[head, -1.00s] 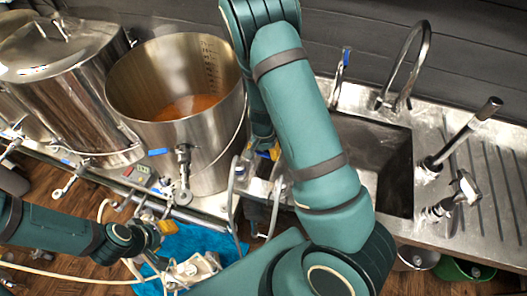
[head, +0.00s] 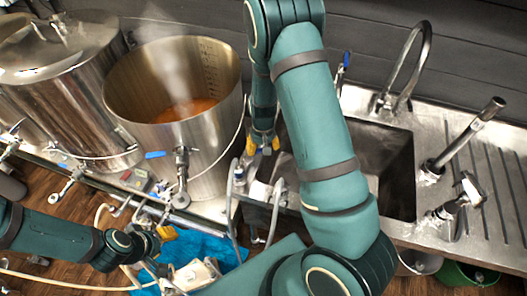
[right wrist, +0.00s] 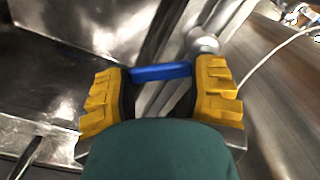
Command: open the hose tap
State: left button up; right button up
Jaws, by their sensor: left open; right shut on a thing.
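In the right wrist view a blue lever (right wrist: 160,72), which looks like the hose tap's handle, lies crosswise between the yellow fingertips of my right gripper (right wrist: 160,92). The gripper is shut on it. Metal tap parts show just beyond the lever. In the head view my right gripper (head: 264,145) points down between the open kettle and the sink, and the lever in it cannot be made out. My left gripper (head: 160,248) is open at the lower left, near the blue mat, away from the tap.
The open steel kettle (head: 215,160) with orange-brown liquid stands left of my right gripper. The sink (head: 395,150) is to its right. Another blue-handled fitting (head: 345,62) and a curved faucet (head: 424,55) stand behind the sink. A blue mat (head: 215,247) lies below.

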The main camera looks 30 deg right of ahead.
jog(key=n, duration=0.1)
jog(key=w+n+b, duration=0.1)
jog(key=n, duration=0.1)
jog(key=shift+w+f+n, duration=0.2)
jog(key=shift+f+n, duration=0.05)
jog(key=shift+n, duration=0.15)
jog(key=w+n+b, duration=0.1)
jog(key=n, duration=0.1)
jog(key=shift+w+a+n, duration=0.1)
jog(key=shift+n, duration=0.2)
jog(key=n+b, duration=0.1)
jog(key=w+n, duration=0.1)
jog(key=n, duration=0.1)
jog(key=shift+w+a+n+b, duration=0.15)
jog(key=shift+a+n+b, duration=0.15)
jog(key=shift+b, duration=0.05)
jog(key=shift+w+a+n, duration=0.15)
jog(key=shift+n, duration=0.35)
jog(key=shift+a, duration=0.1)
jog(key=o, duration=1.4)
jog(key=shift+w, duration=0.2)
jog(key=shift+o, duration=0.2)
jog(key=shift+r, duration=0.15)
notch_tip(320, 180, up, 12)
